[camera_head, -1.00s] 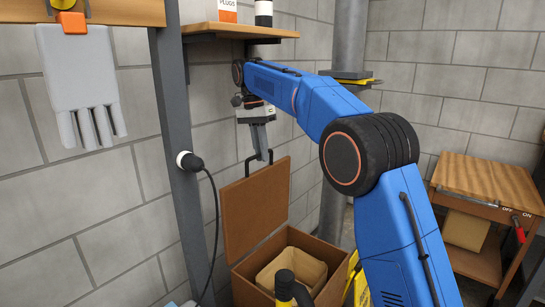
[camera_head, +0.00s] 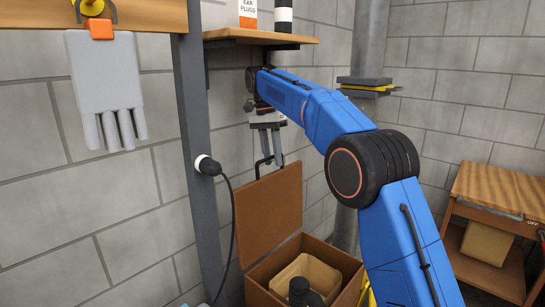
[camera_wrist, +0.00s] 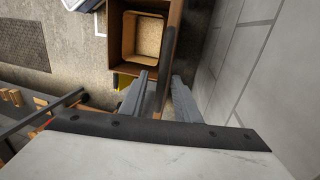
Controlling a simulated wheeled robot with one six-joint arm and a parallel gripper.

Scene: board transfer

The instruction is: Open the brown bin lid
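The brown bin (camera_head: 335,255) stands on the floor by the wall, with its brown lid (camera_head: 270,210) raised nearly upright at its back left. A black handle (camera_head: 258,168) is on the lid's top edge. My gripper (camera_head: 272,162) is at this handle, with its fingers pointing down and spread apart. In the wrist view my gripper (camera_wrist: 162,76) shows a clear gap between its fingers, with the lid's edge (camera_wrist: 168,45) seen between them. Whether a finger touches the handle cannot be told. A lighter tan box (camera_head: 308,268) sits inside the bin.
A grey post (camera_head: 196,160) with a black plug and cable stands left of the lid. A wooden shelf (camera_head: 262,37) is above my gripper. A black object (camera_head: 303,290) stands at the bin's front. A wooden cart (camera_head: 495,188) is at the right.

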